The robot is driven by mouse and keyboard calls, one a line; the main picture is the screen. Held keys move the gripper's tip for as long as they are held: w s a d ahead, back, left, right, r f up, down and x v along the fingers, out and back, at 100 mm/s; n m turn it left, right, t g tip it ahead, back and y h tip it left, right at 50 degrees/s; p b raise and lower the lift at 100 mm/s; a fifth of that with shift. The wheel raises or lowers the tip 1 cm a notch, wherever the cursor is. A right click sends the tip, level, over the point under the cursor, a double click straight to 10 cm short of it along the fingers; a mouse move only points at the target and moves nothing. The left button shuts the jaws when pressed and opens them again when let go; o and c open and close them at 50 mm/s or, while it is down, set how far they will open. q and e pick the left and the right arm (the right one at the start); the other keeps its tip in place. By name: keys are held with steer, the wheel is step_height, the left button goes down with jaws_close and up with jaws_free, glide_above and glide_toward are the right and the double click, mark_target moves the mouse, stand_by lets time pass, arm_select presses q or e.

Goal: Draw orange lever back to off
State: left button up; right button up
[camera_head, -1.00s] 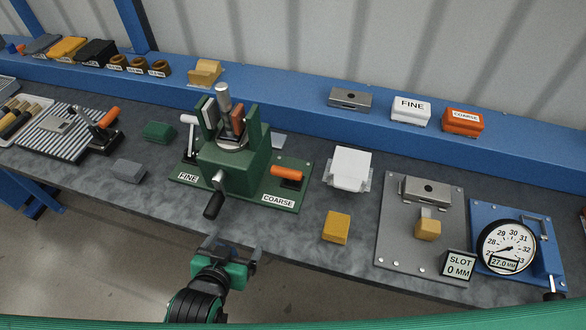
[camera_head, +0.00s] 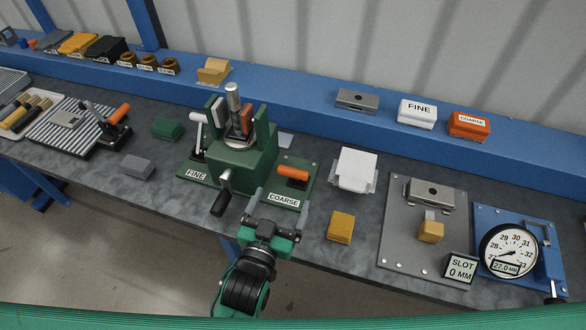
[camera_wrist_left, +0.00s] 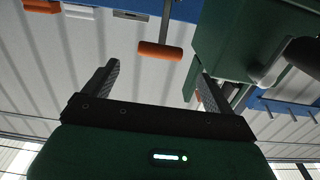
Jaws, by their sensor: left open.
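The orange lever (camera_head: 293,173) lies on the COARSE side of the green grinding fixture (camera_head: 240,160), its handle roughly level above the base plate. My left gripper (camera_head: 281,206) is open and empty, in front of the lever near the COARSE label. Its two fingers point toward the lever without visibly touching it. In the left wrist view the orange handle (camera_wrist_left: 160,51) shows just beyond and between the open fingertips (camera_wrist_left: 154,66), with its thin metal arm behind it. My right gripper is in neither view.
A white-handled lever (camera_head: 198,118) stands on the FINE side. A dark crank handle (camera_head: 221,203) sticks out just left of my gripper. A yellow block (camera_head: 341,226) and a white block (camera_head: 355,168) sit to the right. Another orange-handled lever (camera_head: 120,113) is far left.

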mark_target(293, 171)
arm_select(q)
steer(key=p+x, duration=0.2)
steer(key=x, duration=0.7)
steer(key=shift+w, duration=0.15)
steer(key=shift+c, duration=0.2)
